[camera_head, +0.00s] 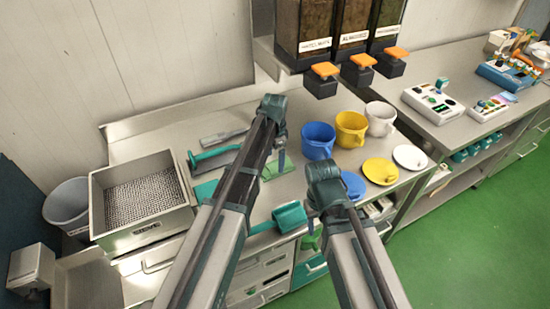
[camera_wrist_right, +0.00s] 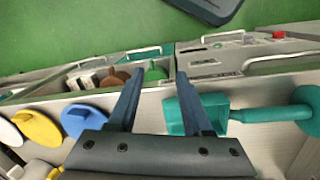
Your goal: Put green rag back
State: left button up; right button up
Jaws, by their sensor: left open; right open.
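A flat green cloth (camera_head: 279,167), which looks like the green rag, lies on the steel counter (camera_head: 310,185). My left gripper (camera_head: 281,158) points down right at this cloth; whether it touches is unclear. Its jaws are open, though the fingers look close together from here. My right gripper (camera_head: 322,212) is over the counter's front edge, open and empty in the right wrist view (camera_wrist_right: 160,74). Another green item (camera_head: 310,241) shows below the front edge, and a green item also shows in an open drawer in the right wrist view (camera_wrist_right: 156,73).
A teal scoop (camera_head: 289,217) lies at the front edge beside my right gripper. Blue (camera_head: 318,140), yellow (camera_head: 350,129) and white (camera_head: 380,118) cups with matching saucers stand to the right. A perforated steel basin (camera_head: 140,225) is at left. Dispensers (camera_head: 323,80) hang above the back.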

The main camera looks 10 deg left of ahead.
aim_at(275, 167)
pick_arm(q)
notch_tip(275, 167, up, 9)
jog(key=p, duration=0.7)
jog(key=shift+f, duration=0.2)
pick_arm(e)
notch_tip(275, 167, up, 9)
jog(key=shift+f, duration=0.2)
pick_arm(q)
jog(key=shift+s+f, duration=0.1)
pick_arm(e)
jog(key=shift+s, duration=0.1)
